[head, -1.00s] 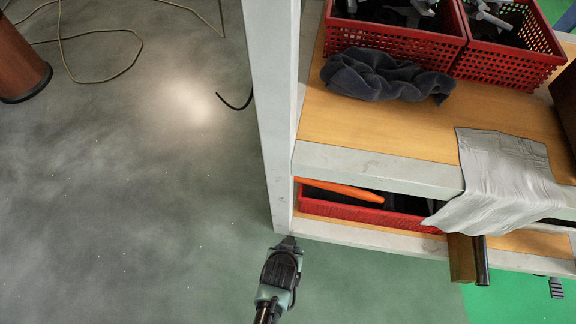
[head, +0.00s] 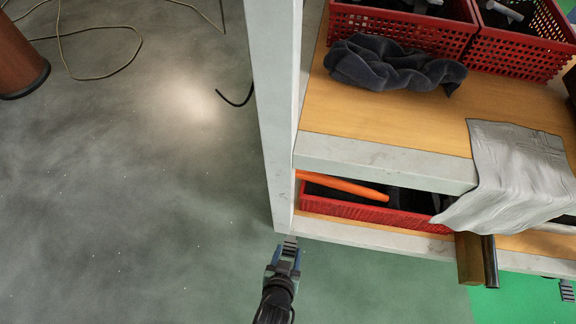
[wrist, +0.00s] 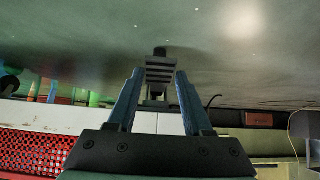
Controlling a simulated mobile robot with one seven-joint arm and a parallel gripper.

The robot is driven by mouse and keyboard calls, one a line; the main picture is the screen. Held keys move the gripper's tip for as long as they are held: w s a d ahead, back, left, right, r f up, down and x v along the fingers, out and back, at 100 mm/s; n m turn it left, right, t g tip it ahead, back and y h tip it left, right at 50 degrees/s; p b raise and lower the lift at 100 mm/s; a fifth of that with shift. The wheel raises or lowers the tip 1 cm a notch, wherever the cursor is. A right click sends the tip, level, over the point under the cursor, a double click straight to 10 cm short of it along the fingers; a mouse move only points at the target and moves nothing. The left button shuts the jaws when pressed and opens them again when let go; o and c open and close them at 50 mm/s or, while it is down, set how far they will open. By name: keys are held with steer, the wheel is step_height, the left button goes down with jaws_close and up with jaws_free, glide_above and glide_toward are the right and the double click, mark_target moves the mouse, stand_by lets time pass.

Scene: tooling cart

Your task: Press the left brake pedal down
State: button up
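The left brake pedal (head: 291,241) is a small dark ribbed plate at the foot of the cart's near-left corner post. In the wrist view the ribbed pedal (wrist: 159,73) shows just beyond and between my fingertips. My gripper (head: 284,262) is low by that corner, its fingers pointing at the pedal. In the wrist view my gripper (wrist: 159,78) has its two blue fingers apart, with a gap on both sides of the pedal's stem. I cannot tell whether it touches the pedal. Another ribbed pedal (head: 567,290) shows at the far right edge.
The cart's white corner post (head: 264,110) rises beside my gripper. The lower shelf holds a red tray (head: 375,212); a grey cloth (head: 510,170) and wooden block (head: 469,260) overhang the front. Cables (head: 100,75) lie on the floor. Floor left of the cart is open.

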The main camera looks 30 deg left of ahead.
steer(key=o, duration=0.3)
steer(key=shift+o, duration=0.2)
steer(key=p+v, duration=0.8)
steer(key=v, duration=0.5)
steer(key=shift+p, duration=0.35)
